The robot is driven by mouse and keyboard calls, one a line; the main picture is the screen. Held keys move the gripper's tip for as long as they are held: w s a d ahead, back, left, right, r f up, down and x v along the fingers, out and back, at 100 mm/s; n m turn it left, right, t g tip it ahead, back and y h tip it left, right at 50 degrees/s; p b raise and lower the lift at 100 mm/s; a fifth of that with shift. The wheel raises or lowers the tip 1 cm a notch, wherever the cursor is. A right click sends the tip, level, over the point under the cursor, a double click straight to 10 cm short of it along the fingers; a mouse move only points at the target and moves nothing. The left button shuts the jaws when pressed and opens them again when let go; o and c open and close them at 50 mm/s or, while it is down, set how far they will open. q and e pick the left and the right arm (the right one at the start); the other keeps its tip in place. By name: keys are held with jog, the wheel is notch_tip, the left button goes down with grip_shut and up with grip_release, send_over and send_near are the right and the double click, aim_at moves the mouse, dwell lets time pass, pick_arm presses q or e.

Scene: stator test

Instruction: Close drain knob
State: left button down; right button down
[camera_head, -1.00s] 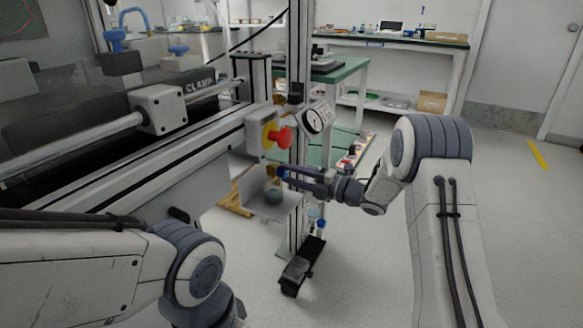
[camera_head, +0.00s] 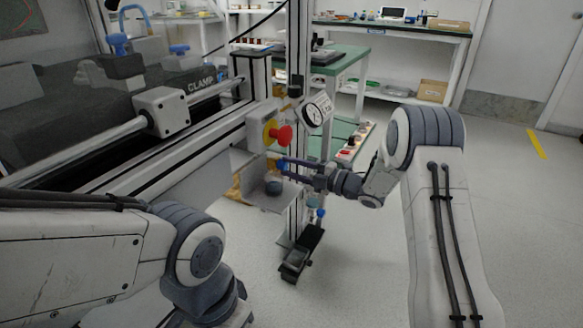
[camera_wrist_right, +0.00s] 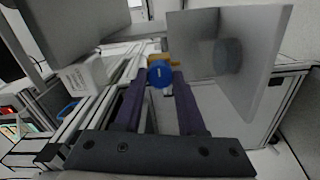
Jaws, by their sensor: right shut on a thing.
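The drain knob is a round blue knob (camera_wrist_right: 160,73) on a brass-coloured fitting (camera_wrist_right: 172,60), seen in the right wrist view. It also shows as a small blue spot in the head view (camera_head: 281,165), below the red button. My right gripper (camera_wrist_right: 161,82) has its two dark fingers on either side of the knob and is shut on it. The same right gripper shows in the head view (camera_head: 287,168), reaching in from the right. The knob's far side is hidden. My left arm fills the lower left of the head view; its gripper is out of view.
A red emergency button (camera_head: 285,135) and a dial gauge (camera_head: 318,109) sit just above the right gripper. A grey metal bracket (camera_head: 266,192) with a round dark part (camera_head: 273,187) lies just below. Open floor lies to the right.

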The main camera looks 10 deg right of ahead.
jog(key=c, duration=0.5)
grip_release()
jog(key=p+v, duration=0.3)
jog(key=v, duration=0.7)
jog(key=shift+s+d, duration=0.15)
jog(key=shift+d, duration=0.1)
jog(key=shift+s+d+f, duration=0.1)
